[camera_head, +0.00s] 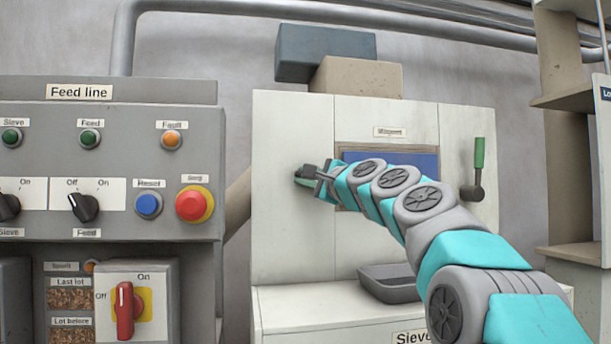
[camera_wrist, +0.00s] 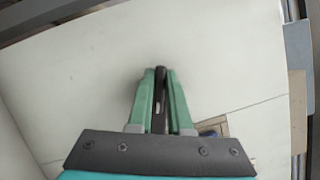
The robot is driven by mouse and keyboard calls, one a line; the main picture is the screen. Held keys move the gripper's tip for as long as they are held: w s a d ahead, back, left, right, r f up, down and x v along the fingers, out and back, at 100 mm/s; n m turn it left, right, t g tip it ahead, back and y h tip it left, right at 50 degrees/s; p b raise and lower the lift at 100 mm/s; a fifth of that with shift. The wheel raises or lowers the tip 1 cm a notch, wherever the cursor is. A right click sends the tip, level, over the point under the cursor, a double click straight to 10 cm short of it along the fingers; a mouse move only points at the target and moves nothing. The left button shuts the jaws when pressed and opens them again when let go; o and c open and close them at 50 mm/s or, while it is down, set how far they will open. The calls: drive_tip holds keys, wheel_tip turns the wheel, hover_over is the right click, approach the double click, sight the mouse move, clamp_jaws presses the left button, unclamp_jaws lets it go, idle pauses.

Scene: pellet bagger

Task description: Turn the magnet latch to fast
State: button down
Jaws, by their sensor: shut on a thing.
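The white cabinet (camera_head: 290,130) has a small sign (camera_head: 390,132), its word blurred, above a blue panel (camera_head: 415,161). My gripper (camera_head: 306,178) is at the left part of the cabinet front. In the wrist view its two green fingers (camera_wrist: 159,95) are closed on a narrow dark bar, which I take for the magnet latch handle (camera_wrist: 160,88). The bar points up in that view, against the white face. My fingers hide much of the latch in the head view, and no latch position marking can be read.
A green-handled lever (camera_head: 478,157) is on the cabinet's right. A grey tray (camera_head: 388,284) sits below my arm on the ledge. The Feed line panel (camera_head: 115,182), with knobs and buttons, stands at left. Shelves (camera_head: 572,90) are at the right edge.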

drive_tip(key=shift+a+f+n+g, duration=0.15)
drive_tip(key=shift+n+g, duration=0.25)
drive_tip(key=shift+n, duration=0.7)
drive_tip(key=shift+d+f+n+g, duration=0.1)
drive_tip(key=shift+n+g, duration=0.3)
drive_tip(key=shift+n, duration=0.7)
drive_tip(key=shift+h, duration=0.3)
drive_tip(key=c, duration=0.8)
unclamp_jaws()
drive_tip(key=shift+c, duration=0.2)
drive_tip(key=shift+s, duration=0.15)
drive_tip(key=b+v, duration=0.1)
drive_tip(key=v, duration=0.6)
drive_tip(key=shift+s+d+b, duration=0.15)
drive_tip(key=shift+d+b, duration=0.05)
drive_tip(key=shift+b, duration=0.15)
